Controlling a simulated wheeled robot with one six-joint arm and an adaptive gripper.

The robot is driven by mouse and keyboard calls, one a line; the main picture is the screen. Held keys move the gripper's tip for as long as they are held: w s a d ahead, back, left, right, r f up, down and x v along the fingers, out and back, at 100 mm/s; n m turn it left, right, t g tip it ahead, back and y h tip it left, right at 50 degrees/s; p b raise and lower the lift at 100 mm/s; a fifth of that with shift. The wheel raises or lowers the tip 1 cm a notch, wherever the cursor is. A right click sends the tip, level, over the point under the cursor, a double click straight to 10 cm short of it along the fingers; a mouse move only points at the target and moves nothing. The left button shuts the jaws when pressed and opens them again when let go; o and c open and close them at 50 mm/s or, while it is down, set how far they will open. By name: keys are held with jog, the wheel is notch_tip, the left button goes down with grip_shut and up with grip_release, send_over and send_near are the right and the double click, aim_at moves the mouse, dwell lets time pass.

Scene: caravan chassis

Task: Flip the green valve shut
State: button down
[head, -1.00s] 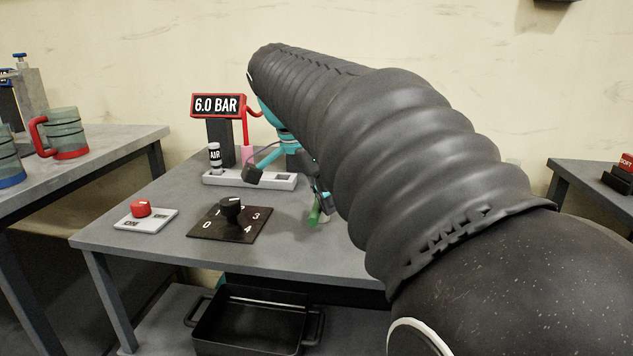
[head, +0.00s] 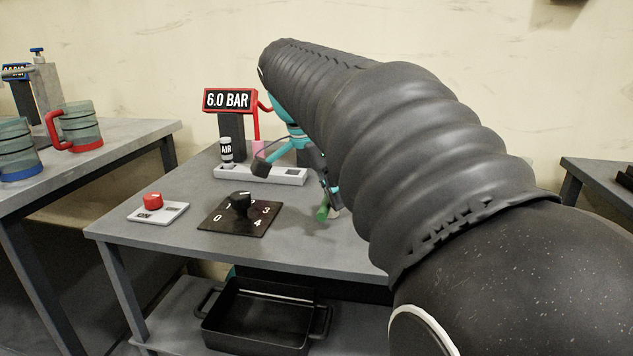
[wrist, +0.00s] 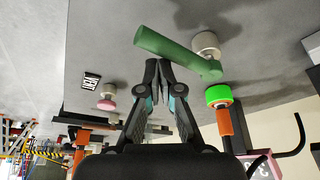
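The green valve is a green bar handle (wrist: 178,55) on a pale round stem (wrist: 206,44) in the wrist view. The handle lies slanted across the picture, just beyond my fingertips. In the head view the green handle (head: 322,213) shows on the grey table, partly hidden by my arm. My gripper (wrist: 158,66) has its two fingertips brought together, with nothing seen between them. The tips are beside or touching the handle; I cannot tell which. In the head view my arm hides most of the gripper.
On the table (head: 150,228) are a black dial (head: 241,203), a red knob (head: 152,199), a 6.0 BAR display (head: 228,99) and an AIR strip (head: 260,174). In the wrist view a green-and-orange piece (wrist: 220,100) is right of my gripper. A black tray (head: 258,325) sits below.

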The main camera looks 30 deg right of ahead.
jog(key=shift+s+d, duration=0.25)
jog(key=shift+s, duration=0.05)
jog(key=shift+s+d+r, duration=0.25)
jog(key=shift+s+d, duration=0.25)
jog(key=shift+d, duration=0.15)
jog(key=shift+s+d+r, duration=0.2)
jog(key=shift+s+d, duration=0.3)
jog(key=shift+d, duration=0.1)
jog(key=w+p+v, duration=0.1)
jog(key=w+v, duration=0.1)
jog(key=v, duration=0.7)
jog(key=shift+d+r, duration=0.2)
jog(key=shift+r, duration=0.2)
